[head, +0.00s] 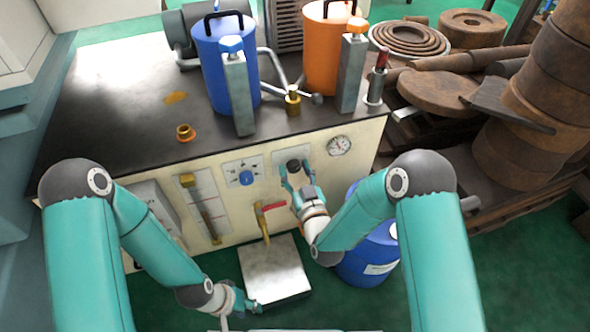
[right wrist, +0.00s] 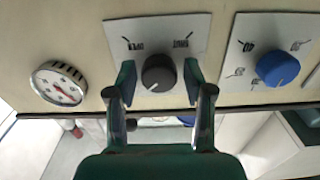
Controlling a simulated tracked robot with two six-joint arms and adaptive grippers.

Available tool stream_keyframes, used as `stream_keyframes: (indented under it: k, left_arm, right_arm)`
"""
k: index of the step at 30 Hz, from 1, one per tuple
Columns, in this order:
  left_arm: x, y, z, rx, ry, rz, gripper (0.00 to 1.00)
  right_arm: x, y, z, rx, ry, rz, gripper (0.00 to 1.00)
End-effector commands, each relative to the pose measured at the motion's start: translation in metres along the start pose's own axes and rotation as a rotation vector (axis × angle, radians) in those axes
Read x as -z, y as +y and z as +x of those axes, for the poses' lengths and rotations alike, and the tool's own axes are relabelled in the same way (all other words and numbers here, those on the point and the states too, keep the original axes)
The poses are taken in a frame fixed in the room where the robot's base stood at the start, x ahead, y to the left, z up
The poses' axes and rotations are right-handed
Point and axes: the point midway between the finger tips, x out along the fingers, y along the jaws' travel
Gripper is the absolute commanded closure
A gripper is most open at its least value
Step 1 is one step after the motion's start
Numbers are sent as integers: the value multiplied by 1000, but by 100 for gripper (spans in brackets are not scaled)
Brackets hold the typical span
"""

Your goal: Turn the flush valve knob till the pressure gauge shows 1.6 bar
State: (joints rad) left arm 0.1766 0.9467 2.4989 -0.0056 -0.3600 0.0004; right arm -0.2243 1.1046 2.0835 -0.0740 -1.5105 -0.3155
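The flush valve knob is a black round knob (head: 293,165) on a white plate on the cabinet front. In the right wrist view this knob (right wrist: 158,73) has a white pointer line, with upside-down OPEN and SHUT labels. My right gripper (right wrist: 160,82) is open, its fingers on either side of the knob with visible gaps. In the head view my right gripper (head: 297,175) is at the knob. The pressure gauge (head: 339,146) is right of it; in the wrist view the gauge (right wrist: 60,83) is too small to read. My left gripper (head: 247,308) is low; its opening is unclear.
A blue knob (head: 246,178) sits on the neighbouring plate. A blue drum (head: 377,250) stands on the floor by my right arm. Blue (head: 224,60) and orange (head: 325,45) canisters stand on top.

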Motion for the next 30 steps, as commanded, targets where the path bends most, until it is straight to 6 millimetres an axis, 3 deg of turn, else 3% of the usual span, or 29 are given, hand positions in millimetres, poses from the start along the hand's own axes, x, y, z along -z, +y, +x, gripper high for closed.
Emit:
stream_keyframes:
  k: [1, 8, 16, 26, 27, 30]
  left_arm:
    - [0, 0, 0, 0, 0, 0, 60]
    - [0, 0, 0, 0, 0, 0, 60]
    - [0, -7, 20, 0, 0, 0, 60]
    - [0, -7, 18, 0, 0, 0, 60]
    - [0, -7, 18, 0, 0, 0, 60]
    - [0, -7, 18, 0, 0, 0, 60]
  right_arm:
    - [0, 1, 0, -1, 0, 0, 62]
    - [0, 2, 0, -3, 0, 0, 98]
    - [-3, 2, 0, -3, 3, 128, 98]
    - [1, 3, 0, -5, 2, 160, 98]
    - [1, 3, 0, -5, 2, 160, 57]
    - [1, 3, 0, -5, 2, 160, 40]
